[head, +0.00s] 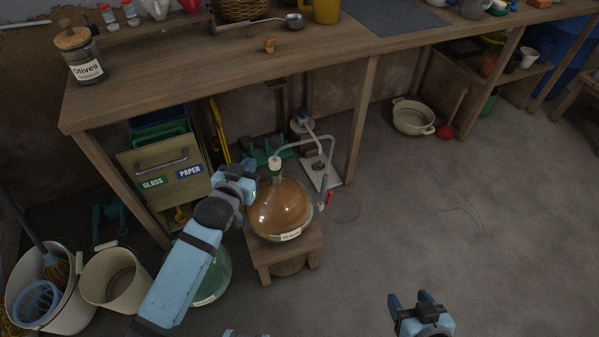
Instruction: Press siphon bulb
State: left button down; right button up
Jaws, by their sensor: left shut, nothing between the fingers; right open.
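A glass demijohn (280,212) of amber liquid stands upright on a small wooden stool (290,253), with a pale stopper in its neck. A grey siphon tube (303,141) rises from the stopper, arches right and hangs down beside the demijohn. A small red part (329,199) shows near the tube's lower end. I cannot tell which part is the siphon bulb. My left gripper (249,168) is shut and empty, just left of the demijohn's neck. My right gripper (410,300) is open and empty over the floor at the lower right. A greenish demijohn (213,278) is partly hidden behind my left arm.
A wooden workbench (200,62) overhangs behind, its leg (361,120) right of the tube. Sorting bins (167,163) stand left of the demijohn. A white bucket (110,278) stands at lower left. A beige pot (413,117) sits at the back. The floor at right is clear.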

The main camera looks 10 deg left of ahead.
aim_at(275, 141)
jog(key=l+u, duration=0.1)
jog(key=l, duration=1.3)
